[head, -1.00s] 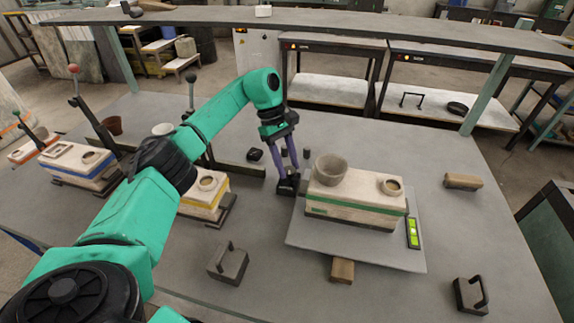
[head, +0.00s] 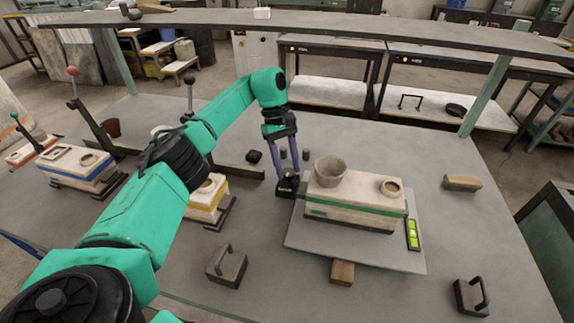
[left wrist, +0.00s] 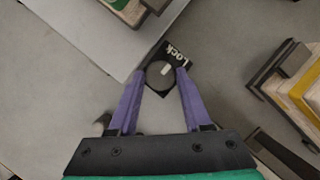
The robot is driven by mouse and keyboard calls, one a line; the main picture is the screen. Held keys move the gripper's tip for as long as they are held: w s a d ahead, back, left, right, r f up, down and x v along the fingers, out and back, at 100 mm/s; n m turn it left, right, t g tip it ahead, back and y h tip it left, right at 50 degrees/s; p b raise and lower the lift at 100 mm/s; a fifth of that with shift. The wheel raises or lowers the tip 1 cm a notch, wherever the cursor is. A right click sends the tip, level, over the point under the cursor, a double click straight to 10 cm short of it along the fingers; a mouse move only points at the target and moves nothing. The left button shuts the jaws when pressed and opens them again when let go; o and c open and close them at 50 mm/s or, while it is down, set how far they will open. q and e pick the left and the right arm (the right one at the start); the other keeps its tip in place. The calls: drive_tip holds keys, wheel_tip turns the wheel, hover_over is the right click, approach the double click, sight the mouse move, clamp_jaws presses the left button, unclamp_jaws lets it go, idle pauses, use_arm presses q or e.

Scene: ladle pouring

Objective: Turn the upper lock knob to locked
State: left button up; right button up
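A round dark lock knob (left wrist: 160,73) with a pale mark sits on a small black base (head: 286,190) lettered "Lock" (left wrist: 176,50). It stands on the table beside the left edge of the grey plate (head: 350,255). My left gripper (head: 289,172) points down at the knob. In the left wrist view its purple fingers (left wrist: 160,76) are apart, one on each side of the knob. I see no clear sign of a grip, though the gaps are very small. I cannot tell whether another lock knob lies below. My right gripper is not in view.
The plate holds a cream mould block (head: 350,215) with a grey cup (head: 330,171) and a green level (head: 412,235). Dark handled weights (head: 227,266) and (head: 471,297) stand in front. Small dark posts stand behind my gripper.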

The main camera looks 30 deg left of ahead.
use_arm(q)
drive_tip(key=o, duration=0.3)
drive_tip(key=shift+r, duration=0.1)
drive_tip(key=v, duration=0.7)
drive_tip(key=shift+r, duration=0.2)
drive_tip(key=shift+f, duration=0.1)
